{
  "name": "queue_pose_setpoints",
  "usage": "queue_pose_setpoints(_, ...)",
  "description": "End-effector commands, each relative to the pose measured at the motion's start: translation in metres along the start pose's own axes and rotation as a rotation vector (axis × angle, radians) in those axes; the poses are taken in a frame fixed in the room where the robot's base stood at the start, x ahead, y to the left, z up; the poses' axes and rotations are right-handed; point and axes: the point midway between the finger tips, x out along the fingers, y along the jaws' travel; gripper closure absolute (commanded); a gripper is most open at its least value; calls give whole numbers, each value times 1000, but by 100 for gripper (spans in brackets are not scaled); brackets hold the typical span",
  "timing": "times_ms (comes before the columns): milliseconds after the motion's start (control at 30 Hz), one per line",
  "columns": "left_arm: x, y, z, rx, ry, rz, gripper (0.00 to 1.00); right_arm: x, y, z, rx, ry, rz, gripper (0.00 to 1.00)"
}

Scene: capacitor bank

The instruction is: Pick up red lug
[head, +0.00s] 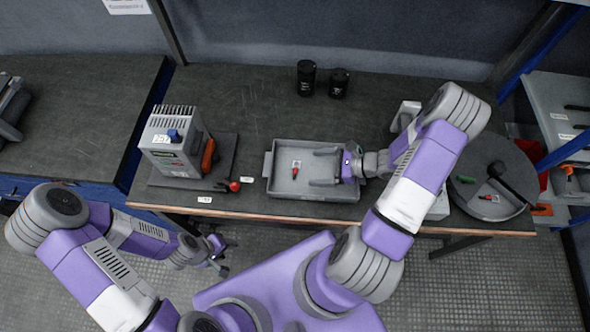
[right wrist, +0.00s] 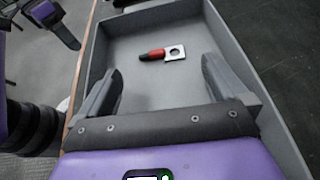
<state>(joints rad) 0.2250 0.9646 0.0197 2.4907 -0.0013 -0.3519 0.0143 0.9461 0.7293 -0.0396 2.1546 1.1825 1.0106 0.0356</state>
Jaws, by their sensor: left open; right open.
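The red lug (head: 295,170) lies in the grey tray (head: 268,165) on the bench, left of the tray's middle. In the right wrist view the red lug (right wrist: 152,55) has a red sleeve, a dark end and a flat metal tab with a hole. My right gripper (head: 314,167) is open and empty over the tray, its fingers pointing left towards the lug. In the right wrist view the lug shows beyond and between the fingertips (right wrist: 161,64), apart from both. My left gripper (head: 229,257) is open and empty in front of the bench edge.
A grey box unit (head: 172,143) stands left of the tray, with a red-knobbed lever (head: 234,186) nearby. Two black cylinders (head: 307,78) stand behind. A round grey tray (head: 487,205) at the right holds another red-ended piece and a black-handled tool.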

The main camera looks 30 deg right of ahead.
Motion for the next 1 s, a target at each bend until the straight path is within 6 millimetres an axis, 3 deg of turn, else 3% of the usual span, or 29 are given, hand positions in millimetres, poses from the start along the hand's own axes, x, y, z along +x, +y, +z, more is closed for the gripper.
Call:
queue_pose_setpoints(400, 14, -5, -1, 0, 0, 0, 47, 56, 0, -1, -1, 0, 3, 0)
queue_pose_setpoints(700, 14, -5, -1, 0, 0, 0, 47, 62, 0, -1, -1, 4, 2, 0)
queue_pose_setpoints(1000, 14, -5, -1, 0, 0, 0, 47, 62, 0, -2, -1, 7, 0, 45)
